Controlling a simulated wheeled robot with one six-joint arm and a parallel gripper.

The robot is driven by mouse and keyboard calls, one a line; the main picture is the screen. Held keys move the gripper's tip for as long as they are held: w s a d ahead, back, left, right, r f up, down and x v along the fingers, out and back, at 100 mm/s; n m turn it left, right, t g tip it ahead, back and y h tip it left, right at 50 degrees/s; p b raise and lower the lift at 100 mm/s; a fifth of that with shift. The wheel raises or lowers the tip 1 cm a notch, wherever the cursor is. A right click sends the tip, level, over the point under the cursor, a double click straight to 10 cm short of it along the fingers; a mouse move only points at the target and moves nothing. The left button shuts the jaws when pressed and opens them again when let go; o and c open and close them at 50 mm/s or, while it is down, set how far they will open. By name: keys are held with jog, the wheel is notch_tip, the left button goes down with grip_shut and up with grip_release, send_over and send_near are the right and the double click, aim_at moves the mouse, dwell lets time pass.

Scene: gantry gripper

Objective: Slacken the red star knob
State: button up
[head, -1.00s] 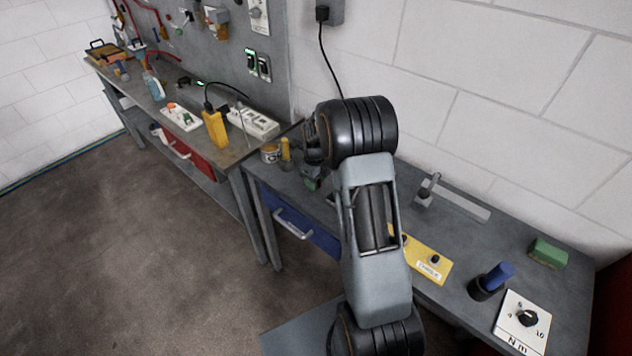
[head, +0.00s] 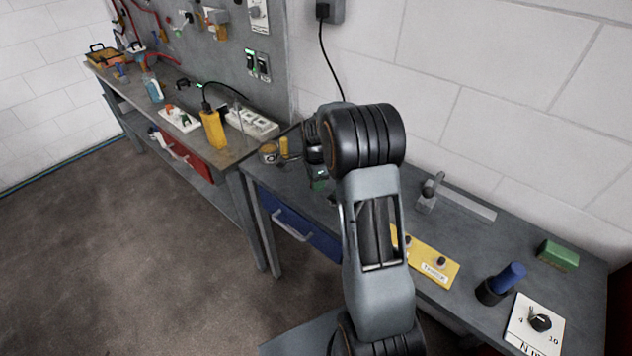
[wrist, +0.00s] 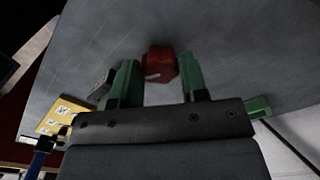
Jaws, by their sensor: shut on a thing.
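The red star knob (wrist: 160,64) shows in the wrist view between the two green fingertips, over the grey bench top. A short pale mark shows on its near side. My gripper (wrist: 159,70) is shut on the knob, with one finger on each side. In the head view my gripper (head: 319,182) is mostly hidden behind my arm, and only a bit of green shows. The knob is hidden there.
A yellow labelled plate (head: 432,262), a blue-handled tool in a dark holder (head: 508,279), a white dial plate (head: 535,324) and a green block (head: 557,254) are on the bench at right. A grey clamp-like fixture (head: 430,192) stands near the wall. A yellow-handled item (head: 284,147) stands left of my arm.

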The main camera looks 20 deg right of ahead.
jog(key=n+b, duration=0.1)
jog(key=n, duration=0.3)
jog(key=shift+n, duration=0.3)
jog(key=n, duration=0.5)
jog(key=shift+w+b, duration=0.1)
jog(key=shift+b, duration=0.25)
jog(key=n, duration=0.6)
jog(key=shift+r+b, duration=0.1)
jog(key=shift+b, duration=0.2)
jog(key=n, duration=1)
jog(key=shift+n+b, duration=0.35)
jog(key=shift+n, duration=0.05)
jog(key=n, duration=0.4)
jog(key=shift+n, duration=0.3)
jog(key=n, duration=0.4)
jog(key=shift+n, duration=2.4)
